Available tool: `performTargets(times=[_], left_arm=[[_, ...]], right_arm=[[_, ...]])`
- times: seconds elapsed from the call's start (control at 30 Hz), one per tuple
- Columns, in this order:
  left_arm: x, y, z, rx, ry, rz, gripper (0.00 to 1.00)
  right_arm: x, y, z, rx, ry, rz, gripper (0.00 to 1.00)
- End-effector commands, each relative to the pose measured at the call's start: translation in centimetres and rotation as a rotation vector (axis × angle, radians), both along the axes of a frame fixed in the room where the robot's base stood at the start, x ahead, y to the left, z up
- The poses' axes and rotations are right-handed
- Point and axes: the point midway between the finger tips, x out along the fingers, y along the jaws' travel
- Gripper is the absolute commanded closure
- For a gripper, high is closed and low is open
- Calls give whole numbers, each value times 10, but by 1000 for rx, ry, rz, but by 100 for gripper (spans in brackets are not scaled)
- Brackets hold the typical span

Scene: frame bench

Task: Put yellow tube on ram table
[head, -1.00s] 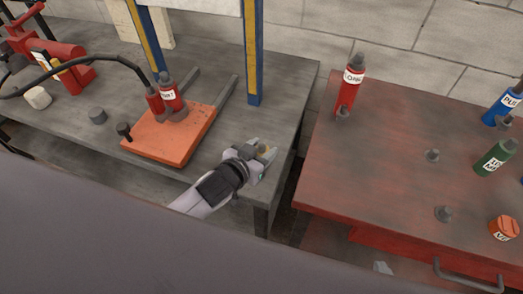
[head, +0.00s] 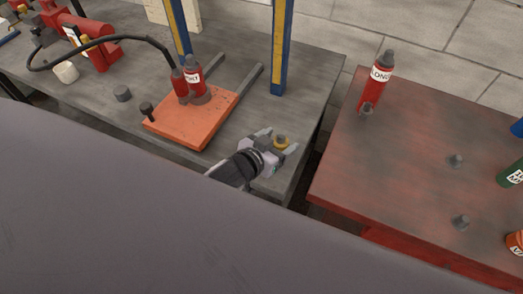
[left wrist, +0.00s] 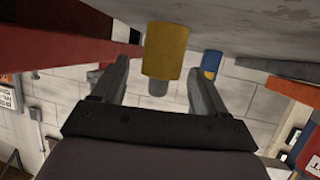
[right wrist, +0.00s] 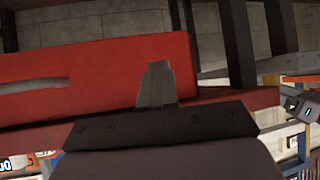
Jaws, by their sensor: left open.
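The short yellow tube (head: 281,143) stands on the grey bench top near its front right corner. In the left wrist view the yellow tube (left wrist: 165,50) is between the two fingers, with gaps on both sides. My left gripper (head: 279,141) is open around the tube at bench height.
Red cylinders (head: 190,80) stand on the orange plate. A red pump (head: 85,45) with a black hose is at the left. A blue post (head: 281,50) rises behind my left gripper. A red-topped table (head: 420,150) stands at the right, across a gap, with a red bottle (head: 376,80).

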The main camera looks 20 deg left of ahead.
Motion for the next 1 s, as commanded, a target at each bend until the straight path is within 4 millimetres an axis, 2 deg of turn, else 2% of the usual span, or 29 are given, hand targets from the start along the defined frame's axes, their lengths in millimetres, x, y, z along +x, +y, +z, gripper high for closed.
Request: performTargets(times=[0.4, 0.6, 0.73, 0.87, 1.0], left_arm=[[-65, 17, 27, 0, 3, -1, 27], [-86, 23, 37, 1, 2, 0, 27], [-93, 25, 40, 1, 1, 0, 27], [-107, 30, 22, 7, 45, 9, 27], [-140, 46, -23, 27, 149, 30, 27]], right_arm=[[0, 0, 7, 0, 0, 0, 100], [0, 0, 8, 0, 0, 0, 100], [0, 0, 8, 0, 0, 0, 100], [0, 0, 8, 0, 0, 0, 100], [0, 0, 8, 0, 0, 0, 100]])
